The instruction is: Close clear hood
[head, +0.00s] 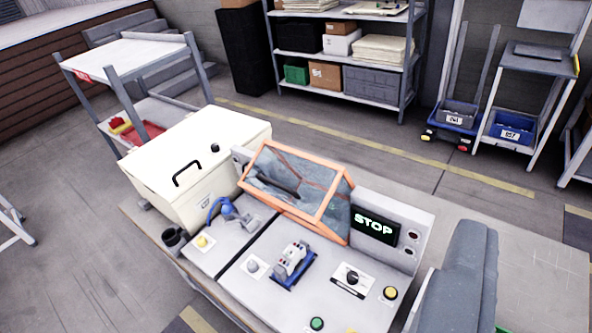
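The clear hood (327,203) has an orange frame, see-through panes and a dark bar-shaped handle (279,184). It stands raised and tilted at the back of the grey bench station (235,287), left of the STOP display. The station's front deck is uncovered, with a small white-and-grey device (291,260) on a blue holder. A grey-blue padded-looking part (467,275), probably my gripper, rises at the lower right, apart from the hood. Its fingertips cannot be made out, so I cannot tell whether it is open or shut.
A cream box (195,160) with a black handle stands left of the hood. A black panel (375,226) reading STOP is at its right. Knobs and buttons line the deck front. A shelf rack (345,60) and carts stand behind. Floor between them is clear.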

